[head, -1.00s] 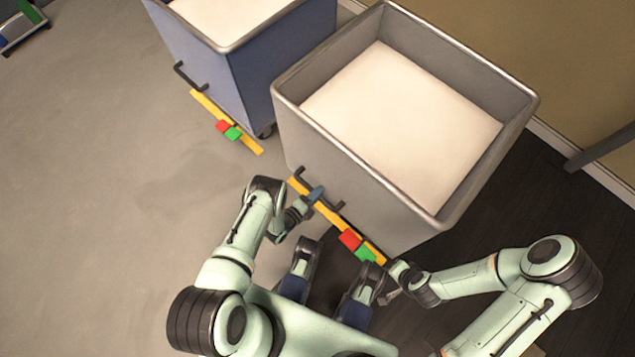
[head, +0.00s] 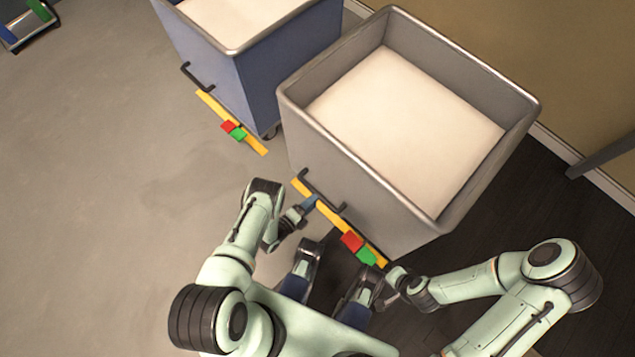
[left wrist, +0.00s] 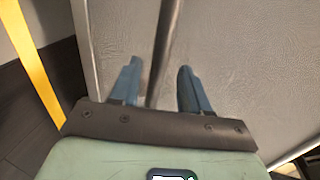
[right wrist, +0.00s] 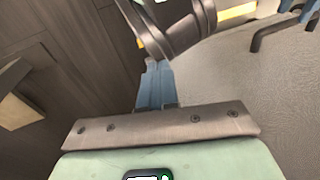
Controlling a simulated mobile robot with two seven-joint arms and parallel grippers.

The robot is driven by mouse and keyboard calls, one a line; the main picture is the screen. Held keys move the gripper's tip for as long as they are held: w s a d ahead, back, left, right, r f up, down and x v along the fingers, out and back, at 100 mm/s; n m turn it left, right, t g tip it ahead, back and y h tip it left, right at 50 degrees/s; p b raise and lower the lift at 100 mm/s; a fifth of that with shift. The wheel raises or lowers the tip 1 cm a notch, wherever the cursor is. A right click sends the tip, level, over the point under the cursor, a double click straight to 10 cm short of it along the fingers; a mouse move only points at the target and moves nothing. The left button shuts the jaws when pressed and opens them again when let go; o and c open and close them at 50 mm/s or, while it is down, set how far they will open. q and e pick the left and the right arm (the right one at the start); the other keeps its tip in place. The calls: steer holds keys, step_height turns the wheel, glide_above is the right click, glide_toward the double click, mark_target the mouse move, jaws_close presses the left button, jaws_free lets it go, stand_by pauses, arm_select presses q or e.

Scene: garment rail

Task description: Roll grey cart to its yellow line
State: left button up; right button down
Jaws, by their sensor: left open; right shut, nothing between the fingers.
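The grey cart (head: 350,185) stands in front of me, an open-topped bin with a pale load inside. Its dark handle (head: 322,192) is on the near side, above a yellow bar (head: 321,212) with a red pad (head: 352,242) and a green pad (head: 366,257). My left gripper (head: 309,203) is open at the handle; in the left wrist view the dark handle bar (left wrist: 166,50) runs between its spread fingers (left wrist: 158,88). My right gripper (head: 385,302) is shut and empty, low beside the cart's near right corner; its closed fingers show in the right wrist view (right wrist: 157,85).
A blue cart (head: 250,75) with its own handle and yellow bar (head: 213,105) stands close at the left of the grey one. A wall (head: 585,60) and a grey post (head: 605,150) are at the right. Open grey floor (head: 100,170) lies to the left.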

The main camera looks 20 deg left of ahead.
arm_select(q)
steer(key=p+v, duration=0.1)
steer(key=v, duration=0.7)
steer(key=shift+s+p, duration=0.35)
arm_select(e)
steer(key=shift+g+y, duration=0.3)
steer(key=shift+g, duration=0.3)
steer(key=s, duration=0.1)
steer(key=s+a+r, duration=0.1)
steer(key=s+r, duration=0.1)
steer(key=shift+s+a+r, duration=0.15)
steer(key=shift+a+r, duration=0.1)
steer(key=shift+a, duration=0.05)
